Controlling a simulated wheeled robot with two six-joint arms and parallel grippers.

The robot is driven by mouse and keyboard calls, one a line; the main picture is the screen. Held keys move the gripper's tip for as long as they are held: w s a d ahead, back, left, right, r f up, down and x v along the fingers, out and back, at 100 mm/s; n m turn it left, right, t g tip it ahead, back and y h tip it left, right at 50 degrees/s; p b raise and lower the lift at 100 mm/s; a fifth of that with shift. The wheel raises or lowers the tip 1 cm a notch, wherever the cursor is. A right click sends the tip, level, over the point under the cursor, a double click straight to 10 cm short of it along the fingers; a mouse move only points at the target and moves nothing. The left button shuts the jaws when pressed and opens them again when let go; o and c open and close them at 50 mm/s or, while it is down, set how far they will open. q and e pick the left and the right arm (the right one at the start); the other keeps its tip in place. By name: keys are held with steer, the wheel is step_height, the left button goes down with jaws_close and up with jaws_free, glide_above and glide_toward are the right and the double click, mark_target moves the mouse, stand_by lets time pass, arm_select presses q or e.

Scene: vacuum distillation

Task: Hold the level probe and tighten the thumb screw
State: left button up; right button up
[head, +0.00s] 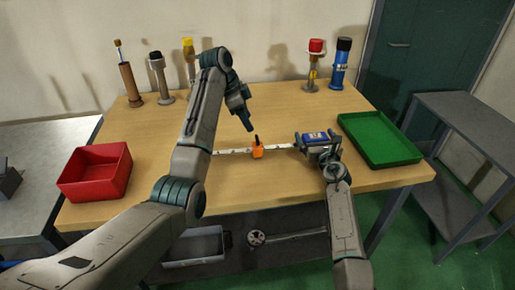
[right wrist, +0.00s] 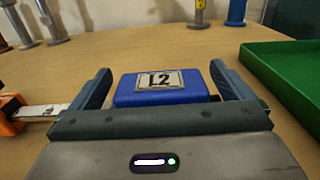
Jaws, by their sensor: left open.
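A white, marked level probe lies on the table (head: 170,118) as a flat strip (head: 232,151). An orange clamp (head: 257,151) with a dark upright thumb screw (head: 256,139) sits on the strip. A blue block labelled L2 (head: 317,136) is at the strip's right end. My left gripper (head: 249,127) points down, open and empty, just above and left of the thumb screw. My right gripper (head: 318,144) has its fingers on both sides of the blue block, seen close in the right wrist view (right wrist: 160,88); whether they press on it I cannot tell. The orange clamp shows at that view's left edge (right wrist: 10,113).
A red bin (head: 95,172) stands at the left front and a green tray (head: 380,138) at the right. Several bottle-like items stand along the back, including a red-topped one (head: 314,65) and a blue one (head: 340,65). The table's middle left is clear.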

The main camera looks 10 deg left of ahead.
steer(key=shift+s, duration=0.1)
steer(key=v, duration=1.1)
steer(key=shift+s+d, duration=0.25)
steer(key=shift+s, duration=0.1)
